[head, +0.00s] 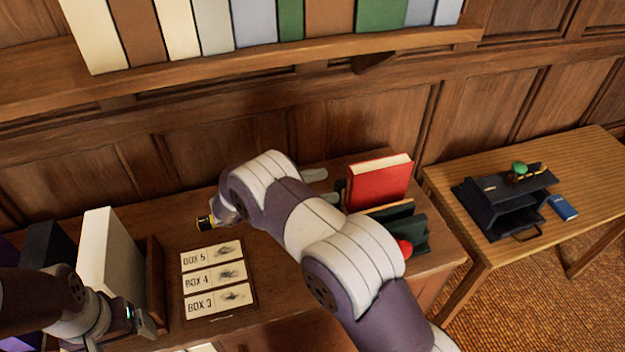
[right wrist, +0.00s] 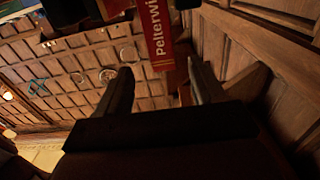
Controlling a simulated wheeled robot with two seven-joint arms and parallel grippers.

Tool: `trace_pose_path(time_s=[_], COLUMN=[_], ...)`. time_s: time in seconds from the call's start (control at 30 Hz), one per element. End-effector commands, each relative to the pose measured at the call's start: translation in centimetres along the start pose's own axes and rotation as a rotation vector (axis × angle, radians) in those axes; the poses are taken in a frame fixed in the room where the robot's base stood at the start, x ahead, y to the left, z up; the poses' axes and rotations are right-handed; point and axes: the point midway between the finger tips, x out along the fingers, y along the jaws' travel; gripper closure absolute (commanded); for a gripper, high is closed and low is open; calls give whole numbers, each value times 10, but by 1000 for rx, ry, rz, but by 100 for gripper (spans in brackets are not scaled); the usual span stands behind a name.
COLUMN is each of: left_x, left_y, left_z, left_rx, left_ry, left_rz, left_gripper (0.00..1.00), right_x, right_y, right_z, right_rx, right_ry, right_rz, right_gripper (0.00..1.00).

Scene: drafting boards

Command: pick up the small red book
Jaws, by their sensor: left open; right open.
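A red book (head: 378,186) with pale pages stands upright at the right end of the desk, beside dark green holders. My right gripper (right wrist: 160,70) is open and empty, apart from that spine. My right arm crosses the desk in the head view, left of the red book; its fingers are not clear there. My left gripper (head: 138,322) is open at the lower left, near a white binder.
A card panel (head: 218,280) labelled BOX 5, BOX 4 and BOX 3 lies on the desk (head: 262,250). The white binder (head: 108,250) stands at left.

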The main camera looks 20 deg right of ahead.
Motion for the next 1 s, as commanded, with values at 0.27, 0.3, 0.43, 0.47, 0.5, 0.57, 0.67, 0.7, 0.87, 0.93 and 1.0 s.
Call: trace_pose_path(time_s=[0.27, 0.3, 0.43, 0.47, 0.5, 0.57, 0.67, 0.7, 0.87, 0.93, 1.0], left_x=[-20, -20, -22, -22, -23, -23, -23, -23, -23, -23, -23], left_y=[0, 0, 0, 0, 0, 0, 0, 0, 0, 0, 0], left_z=[-3, -3, -3, -3, -3, -3, -3, -3, -3, -3, -3], left_rx=[0, 0, 0, 0, 0, 0, 0, 0, 0, 0, 0], left_ry=[1, 1, 1, 0, 0, 0, 1, 0, 0, 0, 0], left_rz=[0, 0, 0, 0, 0, 0, 0, 0, 0, 0, 0], left_gripper=[13, 13, 13, 13, 13, 13, 13, 13, 13, 13, 13], right_x=[57, 64, 84, 88, 92, 96, 100, 101, 101, 101, 101], right_y=[0, 0, -1, -1, -1, -1, -1, -1, -1, -1, -1], right_z=[-3, -3, -1, -1, -1, -1, 0, 0, 0, 0, -1], right_rx=[1, 2, 1, 2, 2, 3, 3, 4, 4, 4, 4], right_ry=[-2, -1, -1, -1, -1, -2, -2, -3, -2, -2, -2], right_rz=[1, 1, -1, -1, -1, -3, -3, -4, -4, -4, -4], right_gripper=[32, 32, 32, 32, 32, 32, 32, 32, 32, 35, 55])
